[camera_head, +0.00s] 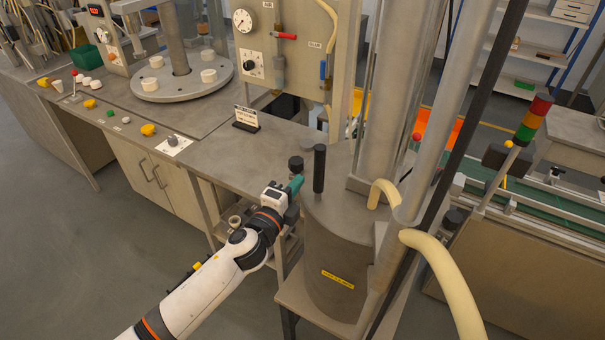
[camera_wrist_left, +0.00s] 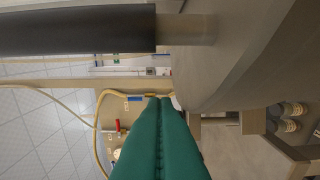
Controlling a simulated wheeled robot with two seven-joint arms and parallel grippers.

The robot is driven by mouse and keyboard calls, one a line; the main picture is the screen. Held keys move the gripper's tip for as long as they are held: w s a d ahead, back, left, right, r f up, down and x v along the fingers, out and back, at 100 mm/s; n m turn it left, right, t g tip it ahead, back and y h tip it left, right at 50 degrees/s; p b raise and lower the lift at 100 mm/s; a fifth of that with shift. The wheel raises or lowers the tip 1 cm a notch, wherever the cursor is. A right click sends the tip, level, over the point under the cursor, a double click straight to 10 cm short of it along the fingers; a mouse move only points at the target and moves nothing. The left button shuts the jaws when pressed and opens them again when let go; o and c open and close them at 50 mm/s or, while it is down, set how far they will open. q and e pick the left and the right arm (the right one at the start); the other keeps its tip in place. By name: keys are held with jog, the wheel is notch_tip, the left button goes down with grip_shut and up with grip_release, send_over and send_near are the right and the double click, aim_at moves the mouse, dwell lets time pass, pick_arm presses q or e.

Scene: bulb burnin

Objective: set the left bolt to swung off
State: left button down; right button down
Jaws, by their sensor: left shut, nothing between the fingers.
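A grey drum (camera_head: 335,255) with a yellow label stands at the centre right. An upright black post (camera_head: 319,168) rises from its left rim. In the left wrist view, this looks like the dark bar (camera_wrist_left: 75,30) on a short metal shank (camera_wrist_left: 185,29). A short black knob (camera_head: 296,164) stands just left of the post. I cannot tell for certain which is the left bolt. My left gripper (camera_head: 296,184) is just left of the drum, below the knob in the picture. Its green fingers (camera_wrist_left: 158,135) are together and empty, apart from the dark bar. My right gripper is out of view.
A grey bench (camera_head: 210,155) with a small black sign (camera_head: 246,118) lies behind my left gripper. A thick metal column (camera_head: 395,90) and cream hoses (camera_head: 445,280) stand at the drum's right side. Open floor (camera_head: 90,240) lies to the left.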

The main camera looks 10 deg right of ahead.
aim_at(296, 169)
pick_arm(q)
jog(key=shift+x, duration=1.75)
jog(key=shift+a, duration=0.1)
jog(key=shift+w+a+n+b, duration=0.1)
jog(key=shift+a+n+b, duration=0.1)
jog(key=shift+n+b, duration=0.15)
jog(key=shift+a, duration=0.15)
jog(key=shift+w+a+n+t+b, duration=0.2)
jog(key=shift+a+n+b, duration=0.2)
jog(key=shift+n, duration=0.15)
jog(key=shift+w+a+n+t+b, duration=0.15)
jog(key=shift+a+n+t+b, duration=0.05)
jog(key=shift+a+n+b, duration=0.25)
jog(key=w+a+f+n+t+y+b, duration=0.2)
jog(key=a+f+n+b, duration=0.2)
jog(key=n, duration=0.6)
jog(key=w+a+f+n+t+y+b, duration=0.2)
jog(key=a+f+n+b, duration=0.3)
jog(key=n, duration=0.6)
jog(key=shift+a+f+t+b, duration=0.3)
jog(key=shift+f+b, duration=0.75)
jog(key=shift+b, duration=0.3)
